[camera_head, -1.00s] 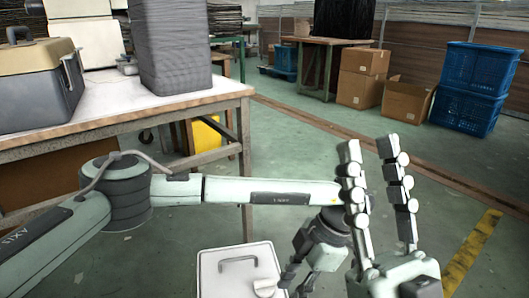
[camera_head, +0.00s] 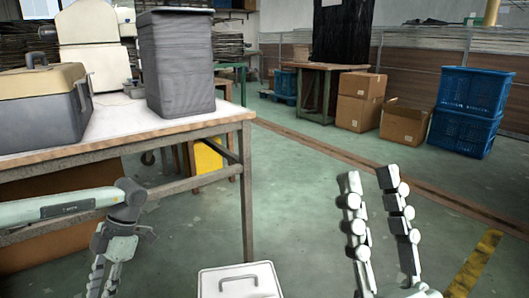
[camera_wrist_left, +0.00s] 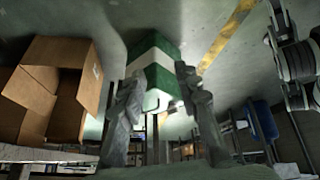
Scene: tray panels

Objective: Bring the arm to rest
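My left arm (camera_head: 65,205) comes in low from the left, below the tabletop. Its gripper (camera_head: 103,284) hangs fingers down, partly cut off at the bottom edge. In the left wrist view its two fingers (camera_wrist_left: 160,92) stand apart. A green and white block-like shape shows beyond and between them; I cannot tell what it is, and no grip on it is clear. My right gripper (camera_head: 369,180) points up at the lower right, its fingers apart and empty.
A wooden table (camera_head: 110,140) at left bears a toolbox (camera_head: 40,120) and a grey bin (camera_head: 178,65). A white panel with a handle (camera_head: 238,285) is at the bottom centre. Cartons (camera_head: 358,105) and blue crates (camera_head: 468,110) stand farther back. The middle floor is clear.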

